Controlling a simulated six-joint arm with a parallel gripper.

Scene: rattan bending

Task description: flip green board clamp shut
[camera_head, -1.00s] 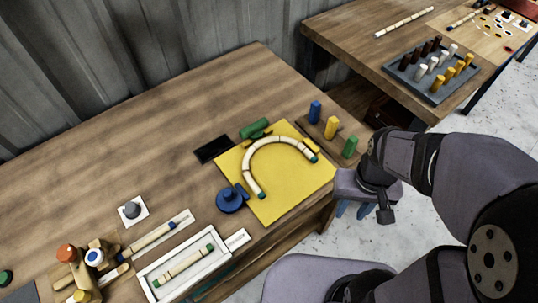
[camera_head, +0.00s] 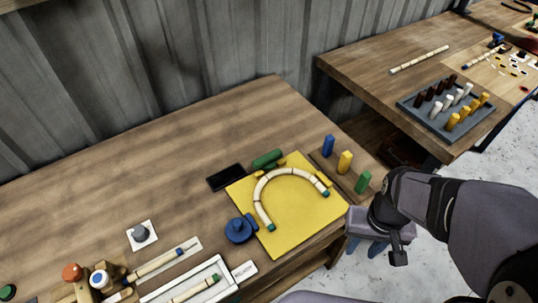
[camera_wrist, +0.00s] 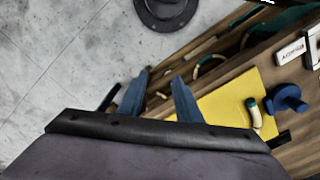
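The green board clamp (camera_head: 267,158) is a green cylinder-like piece at the back edge of the yellow board (camera_head: 305,220). Whether it is swung open or shut is too small to tell. A jointed cream rod (camera_head: 290,171) lies bent in an arch on the board, with teal-green ends. My gripper (camera_head: 368,247) is empty, off the table's front right edge, well apart from the green clamp. Its blue fingers stand apart in the wrist view (camera_wrist: 160,85).
Blue, yellow and green pegs (camera_head: 345,161) stand upright right of the board, between it and my arm's side. A black flat plate (camera_head: 226,178) lies left of the green clamp. A white tray (camera_head: 225,265) is at front. The table's back left is clear.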

